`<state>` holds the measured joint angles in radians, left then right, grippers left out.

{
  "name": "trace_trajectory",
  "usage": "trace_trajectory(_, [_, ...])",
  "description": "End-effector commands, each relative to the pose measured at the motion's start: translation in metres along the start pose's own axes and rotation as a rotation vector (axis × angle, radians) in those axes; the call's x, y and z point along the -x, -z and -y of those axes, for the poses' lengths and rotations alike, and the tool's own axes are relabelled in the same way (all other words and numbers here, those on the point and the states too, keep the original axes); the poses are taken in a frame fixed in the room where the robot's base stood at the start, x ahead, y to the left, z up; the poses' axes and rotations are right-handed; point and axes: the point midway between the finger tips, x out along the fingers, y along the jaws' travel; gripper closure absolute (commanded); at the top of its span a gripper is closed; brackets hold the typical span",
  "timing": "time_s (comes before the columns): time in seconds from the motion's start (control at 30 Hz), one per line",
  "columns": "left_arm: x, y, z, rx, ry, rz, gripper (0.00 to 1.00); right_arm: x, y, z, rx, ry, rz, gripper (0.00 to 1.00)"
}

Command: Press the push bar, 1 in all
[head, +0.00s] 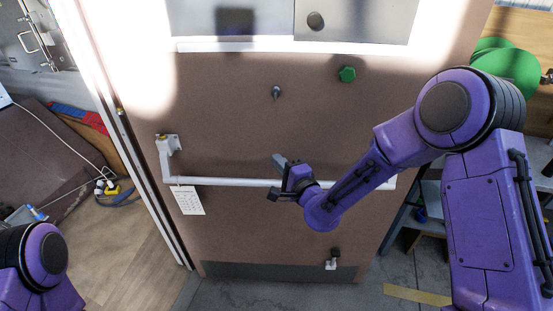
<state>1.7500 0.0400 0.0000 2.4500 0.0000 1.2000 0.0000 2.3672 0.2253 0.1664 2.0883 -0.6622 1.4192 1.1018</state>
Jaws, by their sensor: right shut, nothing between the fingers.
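The push bar (232,181) is a pale horizontal tube across the brown door (225,230). Its left end is held by a bracket (169,146); part of its right half is hidden behind my right arm. My right gripper (278,176) is shut and empty. In the picture it overlaps the middle of the bar; I cannot tell whether it touches it. Only a purple joint of my left arm shows at the lower left, and my left gripper is out of view.
A paper tag (187,200) hangs below the bar's left part. A green knob (347,74) and a small metal fitting (276,92) sit higher on the door. A shelf (408,215) stands at the right. Cables (118,194) lie on the floor at left.

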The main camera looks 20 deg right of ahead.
Motion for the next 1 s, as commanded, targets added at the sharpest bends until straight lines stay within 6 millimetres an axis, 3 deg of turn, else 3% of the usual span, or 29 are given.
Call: trace_trajectory(1.0, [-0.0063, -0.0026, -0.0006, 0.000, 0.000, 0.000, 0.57, -0.0083, 0.0068, -0.0075, -0.001, 0.000, 0.000, 1.00])
